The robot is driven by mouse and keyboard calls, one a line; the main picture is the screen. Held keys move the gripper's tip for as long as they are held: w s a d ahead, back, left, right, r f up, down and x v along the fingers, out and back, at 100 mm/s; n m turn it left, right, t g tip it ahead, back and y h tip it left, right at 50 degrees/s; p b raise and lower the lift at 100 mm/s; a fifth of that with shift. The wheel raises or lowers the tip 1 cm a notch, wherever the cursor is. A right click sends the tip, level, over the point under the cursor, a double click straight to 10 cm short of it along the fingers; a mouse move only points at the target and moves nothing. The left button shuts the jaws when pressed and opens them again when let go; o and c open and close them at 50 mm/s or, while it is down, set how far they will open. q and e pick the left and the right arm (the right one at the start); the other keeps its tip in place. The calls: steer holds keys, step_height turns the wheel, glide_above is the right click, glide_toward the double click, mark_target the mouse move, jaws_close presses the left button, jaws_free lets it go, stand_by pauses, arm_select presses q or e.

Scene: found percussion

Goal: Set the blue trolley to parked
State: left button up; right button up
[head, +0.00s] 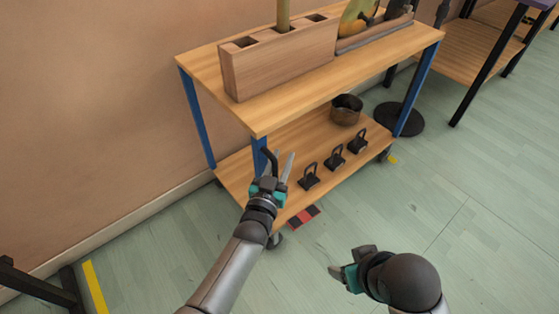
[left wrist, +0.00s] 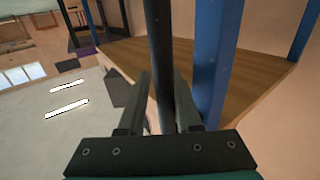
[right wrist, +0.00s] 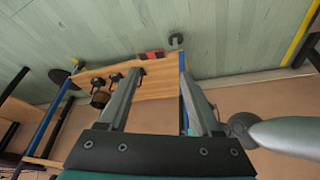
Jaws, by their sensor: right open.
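The blue trolley (head: 203,120) stands against the wall, with blue posts and two wooden shelves. My left gripper (head: 284,155) is at the trolley's near left corner. A dark upright bar (left wrist: 160,50), beside the blue post, passes between its fingers (left wrist: 162,95). I cannot tell whether they press on it. My right gripper (head: 335,275) is open and empty over the floor, right of the trolley's near end. It shows open in the right wrist view (right wrist: 162,82).
A wooden block with slots (head: 280,65) stands on the top shelf. A metal pot (head: 346,109) and black clamp-like items (head: 334,158) are on the lower shelf.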

mark_target(275, 174)
arm_select(q)
steer(key=shift+s+a, duration=0.1)
steer(key=shift+a, duration=0.05)
steer(key=p+v, duration=0.3)
steer(key=v, duration=0.3)
steer(key=p+v, duration=0.3)
steer(key=v, duration=0.6)
arm_select(e)
steer(key=s+f+g, duration=0.2)
steer(key=s+f, duration=0.1)
steer(key=f, duration=0.9)
steer(key=shift+s+d+f, duration=0.2)
steer(key=shift+f, duration=0.05)
